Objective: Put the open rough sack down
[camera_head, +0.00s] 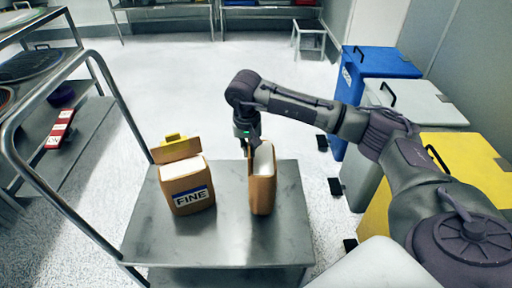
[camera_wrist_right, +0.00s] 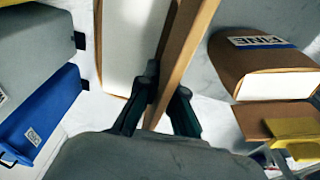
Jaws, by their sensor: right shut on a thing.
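The open brown sack (camera_head: 262,190), with its white inside showing at the top, is upright over the right half of the metal cart (camera_head: 226,235). Its label is not visible. I cannot tell whether its bottom touches the cart top. My right gripper (camera_head: 248,143) is at its far upper edge. In the right wrist view my gripper (camera_wrist_right: 168,96) is shut on a wall of the sack (camera_wrist_right: 186,50), one finger on each side. A second brown sack marked FINE (camera_head: 188,190) stands to the left on the cart, its flap up. My left gripper is not in view.
A yellow item (camera_head: 173,138) sits behind the FINE sack's flap. The cart's rail (camera_head: 62,202) runs along the left. Blue (camera_head: 375,65), grey (camera_head: 415,100) and yellow (camera_head: 455,155) bins stand at the right. A strip of cart top between the sacks is clear.

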